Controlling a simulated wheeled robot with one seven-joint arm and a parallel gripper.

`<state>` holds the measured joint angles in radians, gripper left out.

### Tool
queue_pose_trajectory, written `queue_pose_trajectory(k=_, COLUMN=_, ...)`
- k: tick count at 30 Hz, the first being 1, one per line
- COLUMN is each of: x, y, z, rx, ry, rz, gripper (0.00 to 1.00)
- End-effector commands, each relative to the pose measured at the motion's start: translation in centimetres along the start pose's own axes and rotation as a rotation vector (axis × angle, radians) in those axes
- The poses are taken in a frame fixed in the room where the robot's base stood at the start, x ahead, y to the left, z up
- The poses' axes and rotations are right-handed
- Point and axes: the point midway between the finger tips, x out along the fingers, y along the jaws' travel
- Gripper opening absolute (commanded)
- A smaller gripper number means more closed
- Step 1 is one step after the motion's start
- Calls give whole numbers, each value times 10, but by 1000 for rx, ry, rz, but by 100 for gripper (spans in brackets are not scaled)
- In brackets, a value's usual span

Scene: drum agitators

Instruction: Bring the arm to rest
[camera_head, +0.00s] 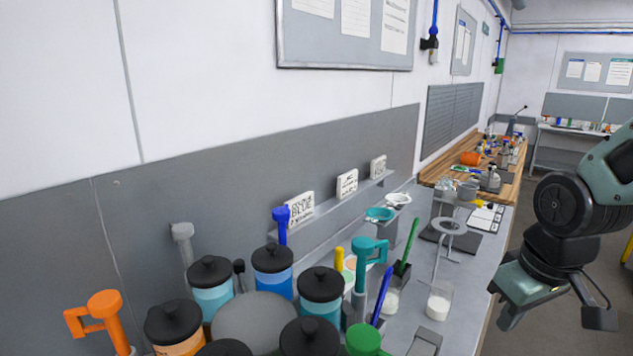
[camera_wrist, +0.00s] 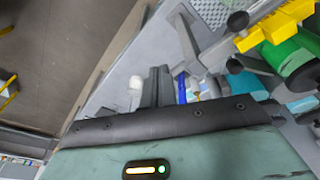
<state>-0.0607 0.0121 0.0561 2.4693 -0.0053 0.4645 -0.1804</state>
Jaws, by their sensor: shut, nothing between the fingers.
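My gripper (camera_head: 508,314) hangs at the right of the head view, at the end of my dark and green wrist. It is over the floor side of the bench's front edge, apart from the bench items. In the wrist view, the fingers of my gripper (camera_wrist: 156,86) are together and empty, with the bench behind them. My arm is bent, and its upper part is cut off by the right edge of the head view.
Black-lidded drums (camera_head: 320,294) and coloured agitators, such as the orange one (camera_head: 98,318), crowd the near bench. A glass beaker (camera_head: 439,303) stands near the front edge. A wooden-topped bench (camera_head: 510,186) lies beyond. The floor (camera_wrist: 65,55) is open beside the bench.

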Motion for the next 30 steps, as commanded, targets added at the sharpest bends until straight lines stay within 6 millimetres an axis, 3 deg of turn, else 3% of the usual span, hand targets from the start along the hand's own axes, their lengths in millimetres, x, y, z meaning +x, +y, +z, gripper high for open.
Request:
queue_pose_trajectory(k=5, x=14, y=34, z=34, rx=331, ry=34, rz=29, gripper=0)
queue_pose_trajectory(k=6, x=26, y=19, z=31, rx=280, ry=29, rz=17, gripper=0)
queue_pose_trajectory(k=11, x=45, y=-15, z=34, rx=187, ry=6, rz=-13, gripper=0)
queue_pose_trajectory(k=17, x=74, y=-64, z=47, rx=51, ry=-32, rz=-52, gripper=0)
queue_pose_trajectory(k=24, x=122, y=-144, z=88, rx=-194, ry=-101, rz=-101, gripper=0)
queue_pose_trajectory(k=30, x=139, y=-182, z=120, rx=-336, ry=-147, rz=-118, gripper=0)
